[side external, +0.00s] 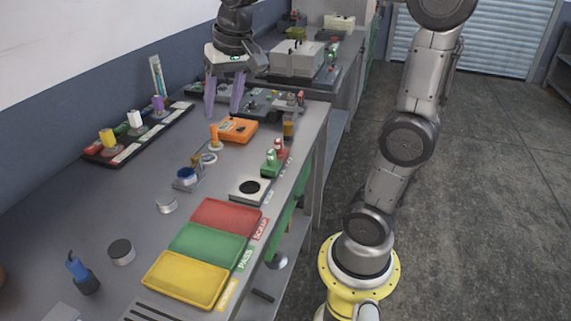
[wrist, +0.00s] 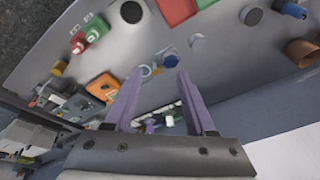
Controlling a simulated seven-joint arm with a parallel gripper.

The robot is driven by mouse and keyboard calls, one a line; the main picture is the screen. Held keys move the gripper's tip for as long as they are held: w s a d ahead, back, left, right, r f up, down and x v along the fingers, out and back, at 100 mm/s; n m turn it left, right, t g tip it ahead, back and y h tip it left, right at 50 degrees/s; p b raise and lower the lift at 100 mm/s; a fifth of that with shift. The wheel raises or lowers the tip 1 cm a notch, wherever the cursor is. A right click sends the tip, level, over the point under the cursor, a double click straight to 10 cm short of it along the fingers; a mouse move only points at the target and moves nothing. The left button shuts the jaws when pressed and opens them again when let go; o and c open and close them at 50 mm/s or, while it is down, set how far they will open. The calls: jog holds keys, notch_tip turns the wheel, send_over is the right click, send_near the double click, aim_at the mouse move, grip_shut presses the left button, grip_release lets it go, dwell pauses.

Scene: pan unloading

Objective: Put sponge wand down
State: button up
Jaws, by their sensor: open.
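My gripper (side external: 223,110) has two purple fingers spread apart with nothing between them. It is above the far part of the grey bench (side external: 60,232), by the orange box (side external: 237,130). In the wrist view the open fingers (wrist: 158,82) point across the bench. I cannot tell for certain which thing is the sponge wand. A blue-handled tool (side external: 77,268) stands upright in a dark base at the near left, well apart from my gripper; a blue thing also shows at the top right of the wrist view (wrist: 293,10).
Red (side external: 226,217), green (side external: 208,246) and yellow (side external: 186,279) trays line the front edge. A rack (side external: 122,145) with yellow, white and purple cylinders lies along the wall side. Small red and green fixtures (side external: 271,165) stand by the right edge.

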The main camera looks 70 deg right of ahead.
jog(key=s+a+f+n+t, duration=0.1)
jog(key=s+a+f+n, duration=0.2)
jog(key=s, duration=0.4)
jog(key=s+a+f+n+t, duration=0.1)
jog(key=s+a+f+n, duration=0.2)
jog(key=s, duration=0.5)
jog(key=shift+s+a+f+n+y, duration=0.3)
jog(key=shift+a+f+n+y, duration=0.1)
jog(key=shift+f+n, duration=0.3)
